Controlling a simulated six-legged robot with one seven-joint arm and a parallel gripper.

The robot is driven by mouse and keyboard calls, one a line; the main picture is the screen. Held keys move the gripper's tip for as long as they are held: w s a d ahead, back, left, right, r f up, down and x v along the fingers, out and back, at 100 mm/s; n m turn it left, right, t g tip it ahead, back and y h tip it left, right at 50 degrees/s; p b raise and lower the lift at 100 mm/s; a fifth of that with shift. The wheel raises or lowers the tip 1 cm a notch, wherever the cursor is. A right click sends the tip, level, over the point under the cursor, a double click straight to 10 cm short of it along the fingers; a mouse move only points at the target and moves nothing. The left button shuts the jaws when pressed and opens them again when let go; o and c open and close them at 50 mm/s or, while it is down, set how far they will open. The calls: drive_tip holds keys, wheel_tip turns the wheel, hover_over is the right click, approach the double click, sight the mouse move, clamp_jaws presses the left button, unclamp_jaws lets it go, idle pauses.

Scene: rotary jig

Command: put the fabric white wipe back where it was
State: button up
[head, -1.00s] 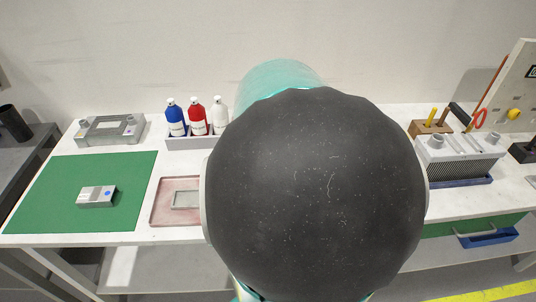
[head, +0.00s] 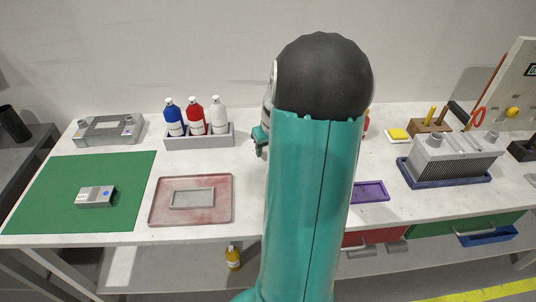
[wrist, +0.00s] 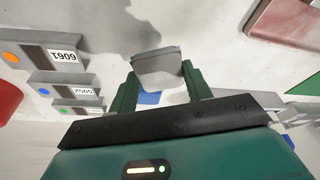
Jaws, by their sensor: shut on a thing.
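My gripper (wrist: 161,80) has two green fingers, shut on a pale grey-white piece (wrist: 157,62) that looks like the fabric white wipe. The piece sticks out past the fingertips in the wrist view, over the pale worktop. I cannot tell how high it is above the surface. In the head view my gripper (head: 261,140) shows at the left side of my arm, right of the bottle rack. The wipe cannot be made out there. A blue patch (wrist: 150,97) shows between the fingers; I cannot tell what it is.
Several labelled grey blocks (wrist: 60,90) lie left in the wrist view. A pinkish-red tray (head: 224,213), green mat (head: 135,180) and bottle rack (head: 222,139) are on the left.

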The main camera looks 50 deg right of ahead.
drive_tip(key=shift+w+d+f, duration=0.15)
drive_tip(key=shift+d+f, duration=0.2)
drive_tip(key=shift+f, duration=0.2)
drive_tip(key=shift+d+f, duration=0.1)
drive_tip(key=shift+f, duration=1.45)
drive_tip(key=shift+f, duration=0.15)
drive_tip(key=o, duration=0.9)
drive_tip(key=shift+o, duration=0.2)
